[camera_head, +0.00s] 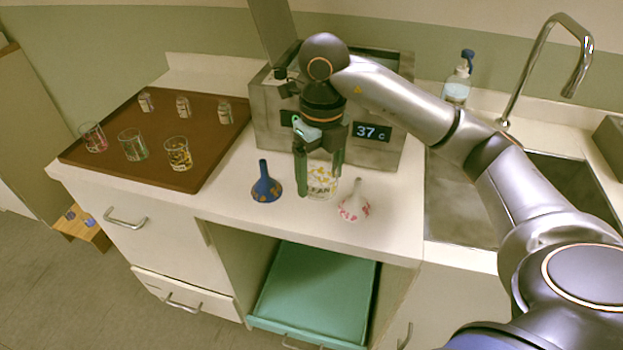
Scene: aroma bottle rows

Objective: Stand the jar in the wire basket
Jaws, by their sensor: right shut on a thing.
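The jar (322,184), clear glass with a yellow pattern, is between the fingers of my right gripper (320,172). The gripper points down and is shut on the jar. The jar is upright at the counter, in front of the grey box with a "37 c" display; I cannot tell whether its base touches the counter. I cannot make out a wire basket; my arm hides part of the box's open top. My left gripper is not in view.
A blue funnel (266,184) and a white patterned funnel (355,203) stand close on either side of the jar. The grey box (268,130) rises behind. A brown tray (205,155) with several glass vessels lies left; a sink (465,215) is right.

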